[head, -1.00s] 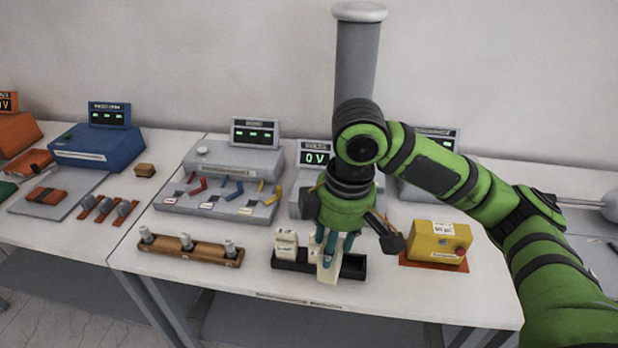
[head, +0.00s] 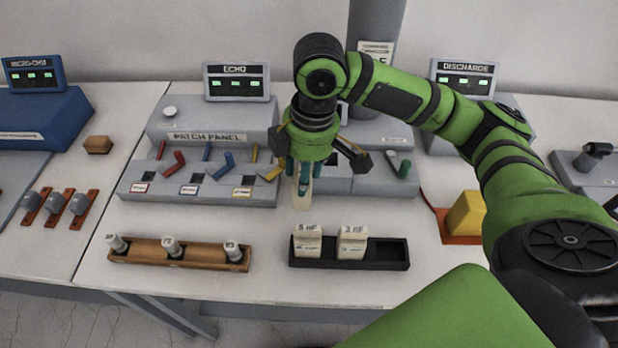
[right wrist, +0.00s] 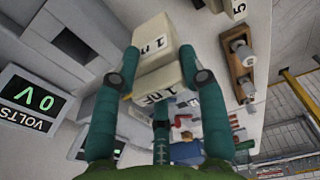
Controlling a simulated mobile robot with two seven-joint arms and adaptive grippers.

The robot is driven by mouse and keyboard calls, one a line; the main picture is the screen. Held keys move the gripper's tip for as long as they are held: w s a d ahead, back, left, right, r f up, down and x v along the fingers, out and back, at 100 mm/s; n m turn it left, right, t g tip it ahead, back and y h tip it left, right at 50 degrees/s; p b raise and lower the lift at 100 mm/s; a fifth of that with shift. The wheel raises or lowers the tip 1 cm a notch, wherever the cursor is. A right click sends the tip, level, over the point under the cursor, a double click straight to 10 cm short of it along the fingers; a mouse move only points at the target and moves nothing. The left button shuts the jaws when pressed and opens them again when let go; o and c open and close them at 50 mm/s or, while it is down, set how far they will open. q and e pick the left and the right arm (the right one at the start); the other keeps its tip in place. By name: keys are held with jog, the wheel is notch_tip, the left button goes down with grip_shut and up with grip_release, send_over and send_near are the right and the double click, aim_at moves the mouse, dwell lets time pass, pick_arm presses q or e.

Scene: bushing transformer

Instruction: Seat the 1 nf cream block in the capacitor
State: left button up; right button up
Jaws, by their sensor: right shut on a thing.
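My right gripper (head: 303,172) is shut on the cream block (head: 302,197), which hangs below the fingers in front of the grey units. In the right wrist view the block (right wrist: 154,50) reads 1 nF and sits between the teal fingers of the gripper (right wrist: 160,82). A grey unit (head: 372,181) with dark openings is beside and partly behind the gripper; whether it is the capacitor I cannot read. The right wrist view also shows a VOLTS display (right wrist: 33,98) reading 0 V. My left gripper is not in view.
A black tray (head: 382,264) holds two cream blocks, one (head: 307,241) marked 5 nF, and has a bare right end. A wooden rack (head: 207,262) with pegs is left of it. The patch panel (head: 200,180) has coloured levers. A yellow box (head: 466,213) is near my right arm.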

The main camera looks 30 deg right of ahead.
aim_at(304, 203)
jog(key=shift+s+f, duration=0.15)
jog(key=shift+f, duration=0.55)
jog(key=shift+w+f, duration=0.2)
jog(key=shift+f, duration=2.1)
jog(key=shift+f, duration=0.1)
jog(key=o, duration=1.3)
jog(key=shift+c, duration=0.2)
